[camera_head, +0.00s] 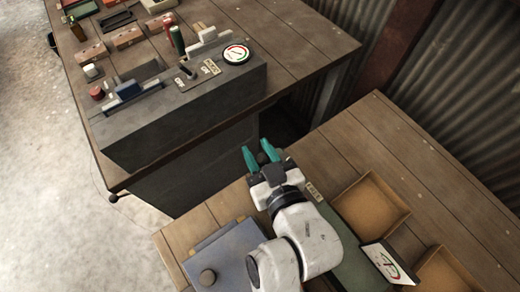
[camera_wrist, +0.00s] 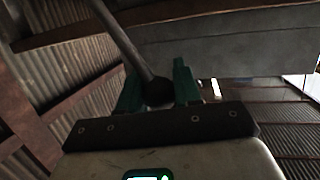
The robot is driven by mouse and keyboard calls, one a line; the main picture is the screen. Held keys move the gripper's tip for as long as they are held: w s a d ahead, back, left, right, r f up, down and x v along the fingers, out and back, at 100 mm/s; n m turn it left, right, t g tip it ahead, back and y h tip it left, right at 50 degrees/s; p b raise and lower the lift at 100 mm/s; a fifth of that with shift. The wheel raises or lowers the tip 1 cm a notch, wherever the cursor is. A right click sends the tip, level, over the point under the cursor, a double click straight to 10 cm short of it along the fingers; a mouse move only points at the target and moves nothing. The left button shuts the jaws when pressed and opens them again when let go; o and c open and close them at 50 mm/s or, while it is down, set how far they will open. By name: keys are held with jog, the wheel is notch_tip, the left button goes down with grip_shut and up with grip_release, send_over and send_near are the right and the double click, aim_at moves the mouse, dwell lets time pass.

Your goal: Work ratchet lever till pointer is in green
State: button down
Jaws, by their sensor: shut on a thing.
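My gripper (camera_head: 258,153) has teal fingers and is shut on the dark ball knob of the lever (camera_wrist: 158,92). In the wrist view the lever's grey shaft (camera_wrist: 125,40) runs from the knob to the upper left. In the head view only a little of the dark knob shows between the fingers. A tilted white dial (camera_head: 384,262) with green and red marks stands on a dark green box (camera_head: 345,212) at the lower right, beside my arm. Its pointer is too small to read surely. The lever's foot is hidden in the head view.
A grey console (camera_head: 185,115) on the far table bears a round dial (camera_head: 236,54), a switch and several small blocks. Two open tan trays (camera_head: 368,212) lie right of the green box. A blue-grey box (camera_head: 225,262) with a knob stands left of my arm.

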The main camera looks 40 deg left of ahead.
jog(key=shift+s+a+r, duration=0.1)
jog(key=shift+s+a, duration=0.1)
jog(key=c, duration=0.8)
grip_release()
jog(key=shift+d, duration=0.25)
jog(key=b+v, duration=0.2)
jog(key=v, duration=0.8)
jog(key=shift+s+d, duration=0.15)
